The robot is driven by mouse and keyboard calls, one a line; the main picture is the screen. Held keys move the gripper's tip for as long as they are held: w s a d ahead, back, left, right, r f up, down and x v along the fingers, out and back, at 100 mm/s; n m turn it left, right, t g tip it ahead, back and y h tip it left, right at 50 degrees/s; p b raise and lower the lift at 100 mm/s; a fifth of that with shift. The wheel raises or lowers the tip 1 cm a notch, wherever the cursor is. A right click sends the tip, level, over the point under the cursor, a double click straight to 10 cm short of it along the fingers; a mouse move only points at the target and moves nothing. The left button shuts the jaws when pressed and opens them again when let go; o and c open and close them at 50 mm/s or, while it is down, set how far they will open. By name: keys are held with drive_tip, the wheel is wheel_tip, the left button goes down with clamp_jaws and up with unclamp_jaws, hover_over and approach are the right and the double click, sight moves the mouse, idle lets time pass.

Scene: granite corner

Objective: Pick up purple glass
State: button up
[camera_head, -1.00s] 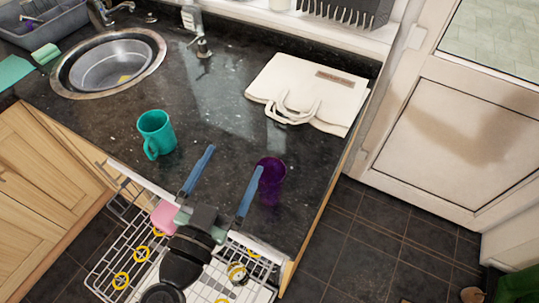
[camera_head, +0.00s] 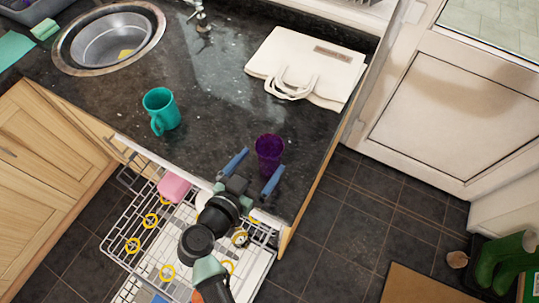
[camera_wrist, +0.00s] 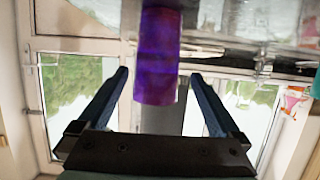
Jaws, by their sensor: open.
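The purple glass (camera_head: 269,150) stands upright on the dark granite counter (camera_head: 215,105), near its front right corner. My gripper (camera_head: 256,172) is open, with its two blue fingers pointing toward the glass from the front edge of the counter. In the wrist view the purple glass (camera_wrist: 157,60) appears ahead, between the lines of the two open fingers (camera_wrist: 164,85). Nothing is held. Whether the fingertips overlap the sides of the glass in depth is hard to tell.
A teal mug (camera_head: 160,108) stands left of the glass. A white bag (camera_head: 305,65) lies behind it. A sink (camera_head: 68,48) is at the back left. The pulled-out dishwasher rack (camera_head: 120,225) with a pink item (camera_head: 174,186) lies below my arm.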

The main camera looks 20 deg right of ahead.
sight(275, 149)
drive_tip(key=x, duration=0.4)
drive_tip(key=shift+d+f, duration=0.25)
drive_tip(key=shift+d, duration=0.1)
drive_tip(key=shift+r, duration=0.1)
drive_tip(key=c, duration=1.5)
